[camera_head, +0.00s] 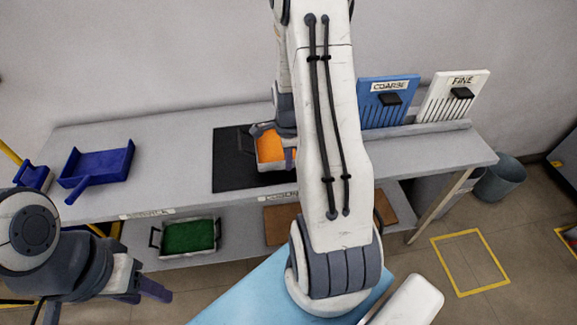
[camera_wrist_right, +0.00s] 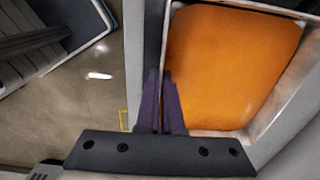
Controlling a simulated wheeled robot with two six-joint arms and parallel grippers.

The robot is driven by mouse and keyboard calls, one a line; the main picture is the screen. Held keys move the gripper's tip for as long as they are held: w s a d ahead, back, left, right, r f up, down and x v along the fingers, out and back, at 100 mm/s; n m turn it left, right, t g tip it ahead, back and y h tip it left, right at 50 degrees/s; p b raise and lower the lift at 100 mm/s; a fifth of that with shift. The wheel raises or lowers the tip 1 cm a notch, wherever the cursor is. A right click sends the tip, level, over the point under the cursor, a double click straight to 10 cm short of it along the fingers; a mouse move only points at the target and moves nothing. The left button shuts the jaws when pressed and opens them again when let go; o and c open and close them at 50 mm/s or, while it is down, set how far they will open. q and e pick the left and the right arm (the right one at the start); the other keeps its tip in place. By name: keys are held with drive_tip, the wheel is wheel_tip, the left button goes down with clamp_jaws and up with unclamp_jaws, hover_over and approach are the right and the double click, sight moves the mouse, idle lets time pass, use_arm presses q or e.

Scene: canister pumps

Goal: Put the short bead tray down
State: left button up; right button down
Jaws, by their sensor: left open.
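The short bead tray, a pale-walled tray filled with orange beads (camera_head: 270,150), is over the right part of the black mat (camera_head: 228,172) in the head view. I cannot tell if it touches the mat. In the right wrist view the orange beads (camera_wrist_right: 230,65) fill the upper right. My right gripper (camera_wrist_right: 160,102) has its purple fingers close together on the tray's near wall. In the head view my right arm hides part of the tray. My left gripper (camera_head: 150,292) is open and empty, low at the left, in front of the bench.
Blue scoop-like trays (camera_head: 100,163) lie at the bench's left. A tray of green beads (camera_head: 188,236) is on the lower shelf. A blue COARSE board (camera_head: 385,112) and a white FINE board (camera_head: 447,108) stand at the back right.

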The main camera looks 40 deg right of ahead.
drive_tip(key=shift+f, duration=1.35)
drive_tip(key=shift+f, duration=0.1)
drive_tip(key=c, duration=1.5)
unclamp_jaws()
drive_tip(key=shift+f, duration=0.1)
drive_tip(key=o, duration=0.4)
drive_tip(key=shift+o, duration=0.2)
